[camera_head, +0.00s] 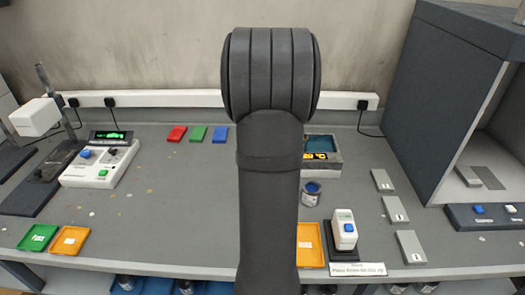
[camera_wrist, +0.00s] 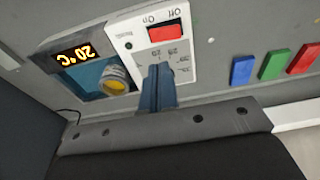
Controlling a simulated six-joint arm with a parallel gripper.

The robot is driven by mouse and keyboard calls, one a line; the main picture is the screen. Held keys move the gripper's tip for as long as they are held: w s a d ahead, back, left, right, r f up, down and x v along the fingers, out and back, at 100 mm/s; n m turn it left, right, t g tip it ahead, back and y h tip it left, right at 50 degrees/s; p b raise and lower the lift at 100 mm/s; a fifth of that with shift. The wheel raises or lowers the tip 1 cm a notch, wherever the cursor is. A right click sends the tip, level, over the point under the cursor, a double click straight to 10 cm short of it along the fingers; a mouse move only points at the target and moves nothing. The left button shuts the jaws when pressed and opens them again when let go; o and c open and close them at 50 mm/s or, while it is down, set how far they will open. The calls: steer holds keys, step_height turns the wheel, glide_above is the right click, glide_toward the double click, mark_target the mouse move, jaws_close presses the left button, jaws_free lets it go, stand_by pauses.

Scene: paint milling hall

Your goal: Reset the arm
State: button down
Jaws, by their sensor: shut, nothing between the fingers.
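My gripper (camera_wrist: 158,88) shows in the wrist view as two blue-grey fingers pressed together with nothing between them. They point at a white device (camera_wrist: 185,62) with a red On/Off switch (camera_wrist: 165,33) and printed markings, and they cover part of its face. I cannot tell whether they touch it. In the head view my raised dark arm fills the middle of the picture and hides my gripper and that device.
Red (camera_head: 177,133), green (camera_head: 198,133) and blue (camera_head: 220,134) blocks lie behind. A grey booth (camera_head: 440,100) bounds the right.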

stand_by(0.3)
step_height(320, 180, down, 7)
steer(key=shift+r, duration=0.1)
stand_by(0.4)
